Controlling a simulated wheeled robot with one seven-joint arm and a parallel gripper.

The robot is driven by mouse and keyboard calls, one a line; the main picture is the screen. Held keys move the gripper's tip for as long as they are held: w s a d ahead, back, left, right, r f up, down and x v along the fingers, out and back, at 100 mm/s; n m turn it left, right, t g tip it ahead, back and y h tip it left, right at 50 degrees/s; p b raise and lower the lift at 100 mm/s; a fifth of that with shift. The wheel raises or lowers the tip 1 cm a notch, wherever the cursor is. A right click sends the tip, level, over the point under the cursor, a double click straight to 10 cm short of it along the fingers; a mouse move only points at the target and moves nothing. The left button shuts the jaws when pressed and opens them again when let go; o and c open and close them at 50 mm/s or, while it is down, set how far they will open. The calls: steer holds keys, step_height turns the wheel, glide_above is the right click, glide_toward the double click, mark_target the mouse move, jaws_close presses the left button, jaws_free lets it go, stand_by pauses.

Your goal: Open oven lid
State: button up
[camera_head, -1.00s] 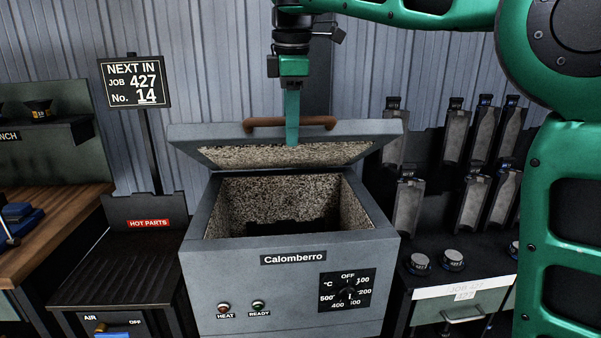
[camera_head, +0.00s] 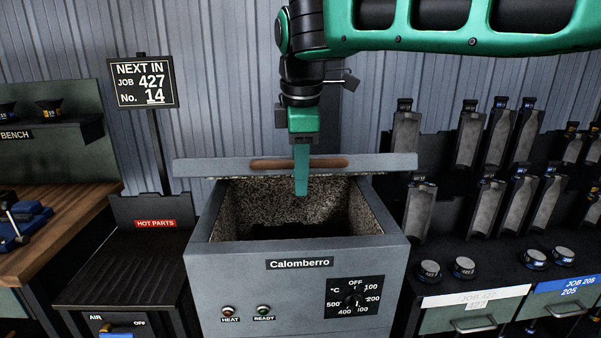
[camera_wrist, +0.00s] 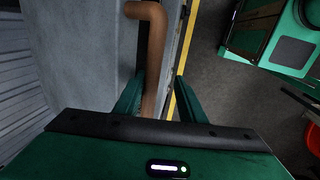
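The oven (camera_head: 298,250) is a grey box labelled Calomberro. Its grey lid (camera_head: 215,169) is raised off the front and seen nearly edge-on, with the speckled, dark interior showing below. A brown bar handle (camera_head: 325,162) runs along the lid's front edge; it also shows in the wrist view (camera_wrist: 154,50). My gripper (camera_head: 301,190) points down in front of the lid, its fingers crossing the handle. In the wrist view, the fingers of my gripper (camera_wrist: 158,90) stand apart on either side of the handle, with a narrow gap visible on the right. The lid's underside is hidden.
A HOT PARTS stand (camera_head: 155,223) and a job sign (camera_head: 143,83) are left of the oven. A wooden bench (camera_head: 60,210) is farther left. Racks with several moulds (camera_head: 470,140) and drawers (camera_head: 475,315) are close on the right.

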steer(key=shift+w+r, duration=0.2)
steer(key=shift+r, duration=2)
steer(key=shift+w+r, duration=0.15)
steer(key=shift+r, duration=2)
steer(key=shift+w+r, duration=0.2)
steer(key=shift+r, duration=0.85)
steer(key=shift+w+r, duration=0.15)
steer(key=shift+r, duration=0.9)
steer(key=shift+a, duration=0.1)
